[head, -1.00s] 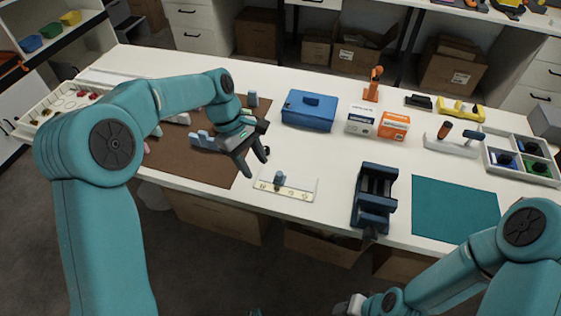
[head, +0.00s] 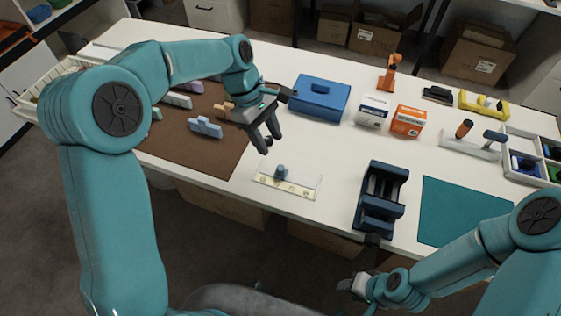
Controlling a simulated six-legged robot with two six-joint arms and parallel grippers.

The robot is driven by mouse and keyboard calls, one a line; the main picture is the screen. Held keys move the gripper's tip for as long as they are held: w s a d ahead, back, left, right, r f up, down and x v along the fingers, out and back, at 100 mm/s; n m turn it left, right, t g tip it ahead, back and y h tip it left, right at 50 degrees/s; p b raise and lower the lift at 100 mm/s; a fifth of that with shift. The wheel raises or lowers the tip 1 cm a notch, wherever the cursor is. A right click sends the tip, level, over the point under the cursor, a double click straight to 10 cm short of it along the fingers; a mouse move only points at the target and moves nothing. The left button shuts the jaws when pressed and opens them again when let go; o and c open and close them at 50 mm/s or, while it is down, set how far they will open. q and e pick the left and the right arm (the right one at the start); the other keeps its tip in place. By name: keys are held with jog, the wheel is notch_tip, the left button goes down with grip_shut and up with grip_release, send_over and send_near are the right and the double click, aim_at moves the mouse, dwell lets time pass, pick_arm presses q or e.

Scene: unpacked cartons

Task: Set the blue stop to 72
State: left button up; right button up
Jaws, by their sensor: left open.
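The blue stop (head: 281,171) is a small blue block with a knob on a pale scale strip (head: 287,186) near the table's front edge, in the head view. The scale's numbers are too small to read, so I cannot tell its setting. My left gripper (head: 266,146) is open and empty, with its fingers pointing down, just behind and left of the stop and apart from it. My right gripper (head: 350,285) is low at the bottom, in front of the table edge; its fingers are too small to judge.
A blue vise (head: 381,197) stands right of the scale, with a teal mat (head: 462,211) beyond it. A blue box (head: 320,99) and two cartons stand behind. A brown mat (head: 215,160) with several blocks lies left. White table is clear between scale and cartons.

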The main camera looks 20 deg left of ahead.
aim_at(282, 168)
pick_arm(q)
jog(key=x, duration=0.9)
grip_shut()
jog(key=shift+d, duration=0.1)
